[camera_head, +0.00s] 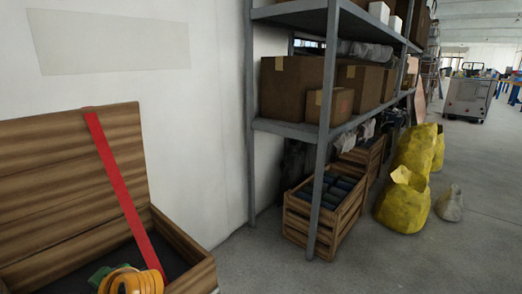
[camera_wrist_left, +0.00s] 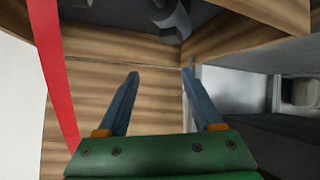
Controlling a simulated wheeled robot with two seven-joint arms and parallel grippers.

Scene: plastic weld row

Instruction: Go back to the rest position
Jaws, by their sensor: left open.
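My left gripper (camera_wrist_left: 160,73) shows in the left wrist view, with a green body and two blue-grey fingers spread apart. It is open and nothing is between the fingers; wood planks lie behind them. A wooden crate (camera_head: 190,240) with a raised plank lid stands at the lower left of the head view. A red strap (camera_head: 122,195) runs from the lid down into it, and also shows at the left of the wrist view (camera_wrist_left: 50,60). An orange and green shape (camera_head: 130,281) is cut off at the bottom of the head view; I cannot tell if it is mine. My right gripper is not in view.
A grey metal shelf (camera_head: 285,128) with cardboard boxes (camera_head: 290,88) stands beyond the crate. A wooden crate of dark items (camera_head: 322,212) sits at its foot. Yellow sacks (camera_head: 403,203) and a small grey sack (camera_head: 450,204) stand right of it. The floor at the lower right is clear.

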